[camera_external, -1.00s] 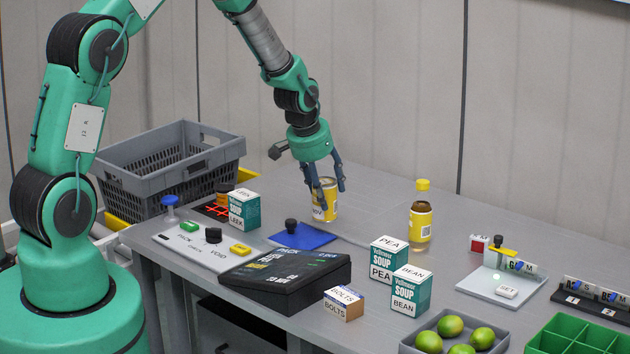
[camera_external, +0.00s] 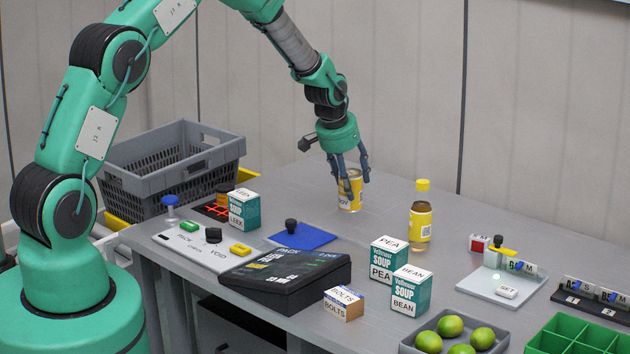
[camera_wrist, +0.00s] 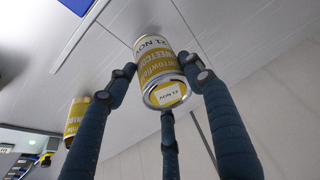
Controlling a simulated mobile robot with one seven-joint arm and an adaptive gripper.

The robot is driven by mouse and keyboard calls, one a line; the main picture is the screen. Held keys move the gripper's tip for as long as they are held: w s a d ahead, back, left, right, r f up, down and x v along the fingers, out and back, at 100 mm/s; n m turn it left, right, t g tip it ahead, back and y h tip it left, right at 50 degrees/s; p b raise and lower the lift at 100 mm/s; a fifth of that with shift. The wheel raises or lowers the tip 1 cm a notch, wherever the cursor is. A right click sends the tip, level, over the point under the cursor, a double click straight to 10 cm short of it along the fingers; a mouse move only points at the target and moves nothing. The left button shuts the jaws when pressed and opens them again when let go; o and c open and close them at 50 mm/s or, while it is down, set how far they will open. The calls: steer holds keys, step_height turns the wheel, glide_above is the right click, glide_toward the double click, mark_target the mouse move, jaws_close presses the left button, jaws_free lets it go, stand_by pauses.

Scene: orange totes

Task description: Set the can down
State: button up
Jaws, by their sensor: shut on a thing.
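The can (camera_external: 351,201) is yellow and silver with a sweetcorn label and looks upright. My gripper (camera_external: 352,183) points down over it, its fingers closed around its upper part. In the wrist view the can (camera_wrist: 156,62) sits between the three dark fingers, its printed "21 NOV" end towards the camera. The can's lower end is at or just above the grey table (camera_external: 385,275); I cannot tell whether it touches.
A yellow-labelled bottle (camera_external: 420,222) stands right of the can. A blue mat (camera_external: 318,240) with a black-knobbed object lies to the front left. Soup boxes (camera_external: 410,292) stand nearer the front. The table around and behind the can is clear.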

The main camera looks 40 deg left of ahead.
steer(key=shift+f, duration=1.65)
steer(key=shift+f, duration=0.2)
steer(key=o, duration=1.5)
steer(key=shift+c, duration=0.2)
steer(key=shift+r, duration=0.2)
steer(key=v, duration=1.1)
steer(key=shift+s+r, duration=0.25)
steer(key=shift+r, duration=0.1)
steer(key=shift+r, duration=0.15)
